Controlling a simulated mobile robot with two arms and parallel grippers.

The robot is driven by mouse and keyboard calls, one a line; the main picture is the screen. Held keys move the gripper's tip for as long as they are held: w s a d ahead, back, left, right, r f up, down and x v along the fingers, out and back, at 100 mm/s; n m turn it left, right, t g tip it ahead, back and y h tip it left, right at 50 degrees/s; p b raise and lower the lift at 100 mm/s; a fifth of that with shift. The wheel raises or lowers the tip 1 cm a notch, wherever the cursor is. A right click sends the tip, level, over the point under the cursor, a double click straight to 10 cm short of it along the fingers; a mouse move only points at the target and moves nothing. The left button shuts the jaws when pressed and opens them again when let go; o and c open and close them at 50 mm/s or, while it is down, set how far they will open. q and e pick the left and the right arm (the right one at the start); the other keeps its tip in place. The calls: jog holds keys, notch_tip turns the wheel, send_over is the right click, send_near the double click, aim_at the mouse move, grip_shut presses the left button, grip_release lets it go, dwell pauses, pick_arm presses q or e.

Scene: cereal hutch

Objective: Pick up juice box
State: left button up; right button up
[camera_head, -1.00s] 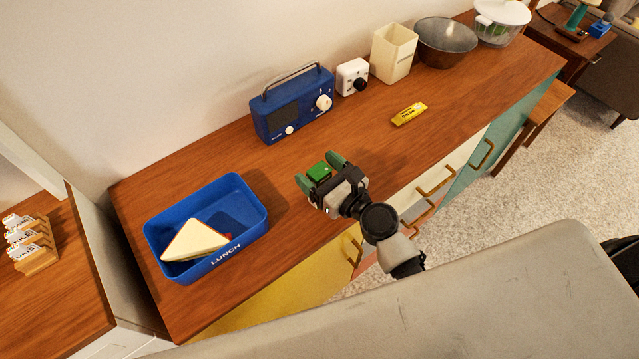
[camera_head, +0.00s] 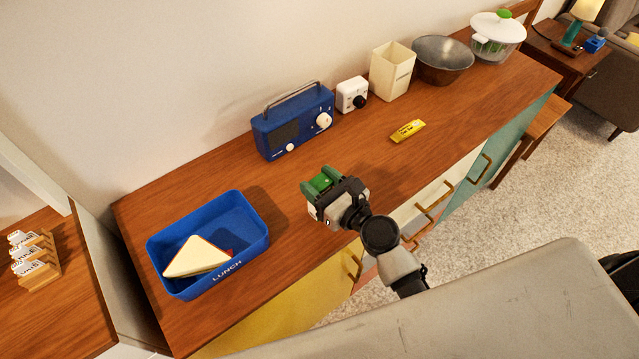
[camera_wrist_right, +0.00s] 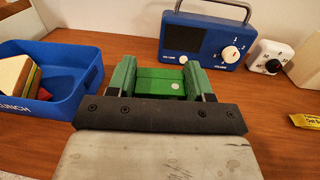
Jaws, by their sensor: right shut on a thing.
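The juice box (camera_head: 322,182) is a small green carton with a pale round spot on top, and it also shows in the right wrist view (camera_wrist_right: 160,82). It stands on the wooden sideboard between the lunch box and the yellow packet. My right gripper (camera_head: 323,183) is around it from the front, with its green fingers (camera_wrist_right: 161,80) shut on its two sides. The gripper hides the lower part of the box, so I cannot tell whether it touches the wood. My left gripper is not in view.
A blue lunch box (camera_head: 262,247) holding a sandwich (camera_head: 197,257) stands to the left. A blue radio (camera_head: 293,122), white timer (camera_head: 352,95), cream container (camera_head: 393,70) and metal bowl (camera_head: 444,63) line the wall. A yellow bar packet (camera_head: 408,131) lies to the right.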

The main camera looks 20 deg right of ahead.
notch_tip(320, 180, up, 3)
jog(key=shift+f+p, duration=0.15)
jog(key=shift+p, duration=0.35)
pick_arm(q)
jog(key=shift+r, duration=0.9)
pick_arm(e)
jog(key=s+d+r, duration=0.4)
jog(key=d+r, duration=0.2)
jog(key=d, duration=0.4)
jog(key=shift+s+d+r, duration=0.15)
jog(key=shift+s+d, duration=0.2)
